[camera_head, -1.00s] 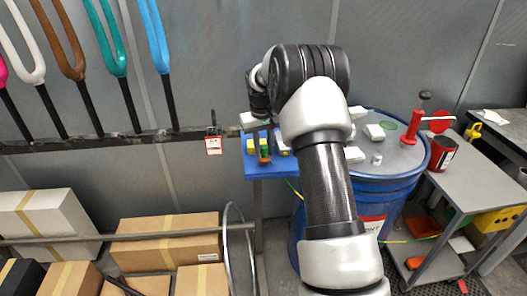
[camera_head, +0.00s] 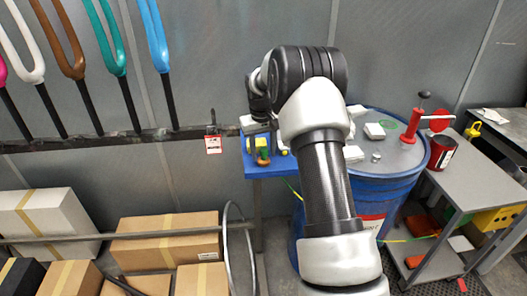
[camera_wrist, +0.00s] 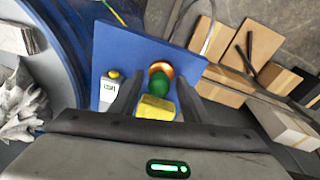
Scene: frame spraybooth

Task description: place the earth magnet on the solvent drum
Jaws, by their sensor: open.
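A small piece with a yellow block, a green body and a copper-orange round end, which looks like the earth magnet (camera_wrist: 156,83), stands on a blue table. It also shows in the head view (camera_head: 262,155). My gripper (camera_wrist: 157,97) is open, with its dark fingers on either side of the yellow and green parts; I cannot tell whether they touch. In the head view my gripper (camera_head: 258,127) is just above the piece, partly hidden by my arm. The blue solvent drum (camera_head: 400,153) stands right of the table, its grey lid partly behind my arm.
The blue table (camera_wrist: 110,42) also holds a small white box with a yellow knob (camera_wrist: 110,88). The drum lid carries white blocks (camera_head: 375,131), a red-handled tool (camera_head: 411,127) and a small metal piece (camera_head: 376,158). A grey cart (camera_head: 470,175) with a red can (camera_head: 441,153) stands right. Cartons (camera_head: 168,238) lie lower left.

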